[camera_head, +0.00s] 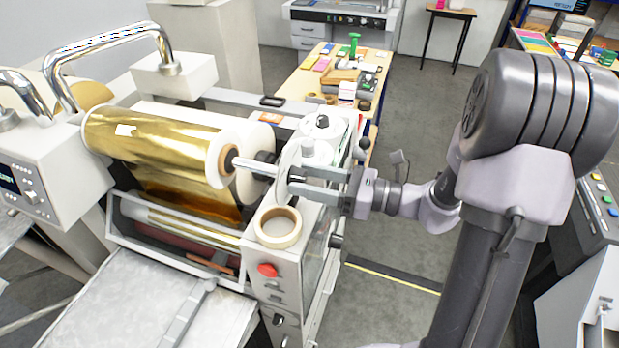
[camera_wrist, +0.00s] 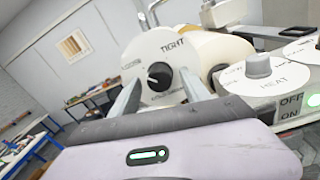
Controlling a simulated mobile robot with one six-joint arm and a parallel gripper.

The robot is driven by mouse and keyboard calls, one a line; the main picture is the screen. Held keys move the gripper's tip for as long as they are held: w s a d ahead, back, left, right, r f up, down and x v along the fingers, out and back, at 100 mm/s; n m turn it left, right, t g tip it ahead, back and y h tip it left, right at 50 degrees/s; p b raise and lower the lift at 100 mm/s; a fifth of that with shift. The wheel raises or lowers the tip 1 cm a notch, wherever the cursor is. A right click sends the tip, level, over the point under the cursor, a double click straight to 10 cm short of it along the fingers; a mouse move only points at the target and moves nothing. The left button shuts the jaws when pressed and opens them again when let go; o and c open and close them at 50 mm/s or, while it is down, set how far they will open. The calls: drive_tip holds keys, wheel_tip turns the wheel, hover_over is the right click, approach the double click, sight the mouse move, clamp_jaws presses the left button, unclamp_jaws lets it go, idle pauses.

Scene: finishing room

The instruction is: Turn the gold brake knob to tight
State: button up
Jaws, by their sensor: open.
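In the wrist view the brake knob (camera_wrist: 160,76) is a small dark knob at the centre of a round white dial (camera_wrist: 150,94). The dial reads TIGHT at its top, with a smaller, blurred label at its left. A pale mark shows on the knob's left side. The gold foil roll (camera_head: 150,145) lies across the machine in the head view. My gripper (camera_head: 292,180) is at the roll's right end, its two fingers pointing left. In the wrist view the fingers (camera_wrist: 160,84) are open, one on each side of the knob. Contact cannot be told.
A tape roll (camera_head: 278,227) and a red button (camera_head: 267,270) are on the machine's near end. Floor right of the machine is clear.

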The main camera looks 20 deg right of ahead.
clamp_jaws()
drive_tip(key=shift+m+p, duration=0.3)
drive_tip(key=m+p, duration=0.2)
drive_tip(key=shift+r+m, duration=0.2)
drive_tip(key=shift+m, duration=0.1)
drive_tip(key=m+p, duration=0.5)
drive_tip(key=m, duration=0.1)
drive_tip(key=shift+m+t+p, duration=0.3)
drive_tip(key=m+p, duration=0.3)
drive_tip(key=m, duration=0.1)
drive_tip(key=shift+m, duration=0.3)
drive_tip(key=shift+m+p, duration=1.3)
drive_tip(key=shift+m, duration=0.6)
drive_tip(key=shift+a+f, duration=0.1)
drive_tip(key=shift+f, duration=0.05)
